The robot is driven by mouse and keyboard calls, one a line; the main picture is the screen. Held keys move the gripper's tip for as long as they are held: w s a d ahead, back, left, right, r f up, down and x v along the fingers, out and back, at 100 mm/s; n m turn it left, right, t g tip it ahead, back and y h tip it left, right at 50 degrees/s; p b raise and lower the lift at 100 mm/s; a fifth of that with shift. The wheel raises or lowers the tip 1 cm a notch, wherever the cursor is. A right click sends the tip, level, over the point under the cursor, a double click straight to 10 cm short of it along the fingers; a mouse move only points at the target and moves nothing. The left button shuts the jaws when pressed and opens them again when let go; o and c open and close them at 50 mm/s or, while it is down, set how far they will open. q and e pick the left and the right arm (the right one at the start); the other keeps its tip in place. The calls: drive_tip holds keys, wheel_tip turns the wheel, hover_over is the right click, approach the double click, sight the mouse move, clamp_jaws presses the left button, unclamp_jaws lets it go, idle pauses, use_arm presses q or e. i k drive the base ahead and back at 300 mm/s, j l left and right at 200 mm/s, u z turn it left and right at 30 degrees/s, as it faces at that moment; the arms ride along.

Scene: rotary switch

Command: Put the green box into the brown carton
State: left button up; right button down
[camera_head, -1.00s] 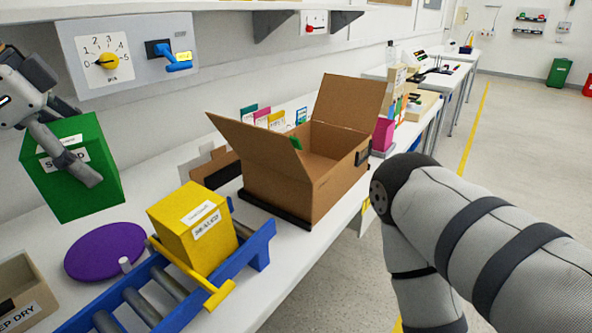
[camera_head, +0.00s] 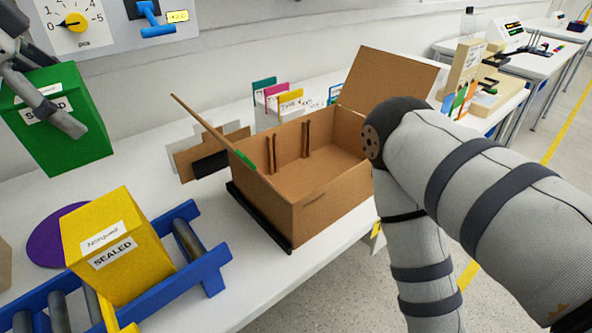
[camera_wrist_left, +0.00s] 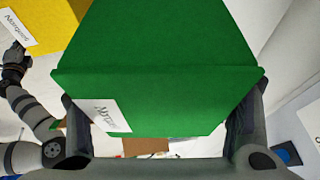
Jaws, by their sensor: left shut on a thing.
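The green box (camera_head: 62,128) hangs in my left gripper (camera_head: 58,108) at the left of the head view, above the bench. The left gripper is shut on it, with fingers on opposite sides. The box also fills much of the left wrist view (camera_wrist_left: 160,70). The brown carton (camera_head: 330,172) stands open on the bench in the middle, with a raised flap at its left and at its back. Its inside looks mostly empty, with a small green patch at its left edge.
A yellow box (camera_head: 115,245) labelled SEALED sits on a blue roller conveyor (camera_head: 205,262) between the green box and the carton. A purple disc (camera_head: 45,240) lies behind it. A panel with a yellow rotary knob (camera_head: 75,20) and a blue lever (camera_head: 150,22) is on the wall.

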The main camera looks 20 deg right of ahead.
sight(317, 184)
drive_tip(key=k+l, duration=0.7)
drive_tip(key=i+l+z, duration=0.1)
drive_tip(key=l, duration=0.25)
drive_tip(key=i+l+z, duration=0.1)
drive_tip(key=i+l+u, duration=0.2)
drive_tip(key=i+l, duration=0.2)
drive_tip(key=l, duration=0.25)
drive_tip(key=i+l+u, duration=0.1)
drive_tip(key=l, duration=0.25)
drive_tip(key=i, duration=0.15)
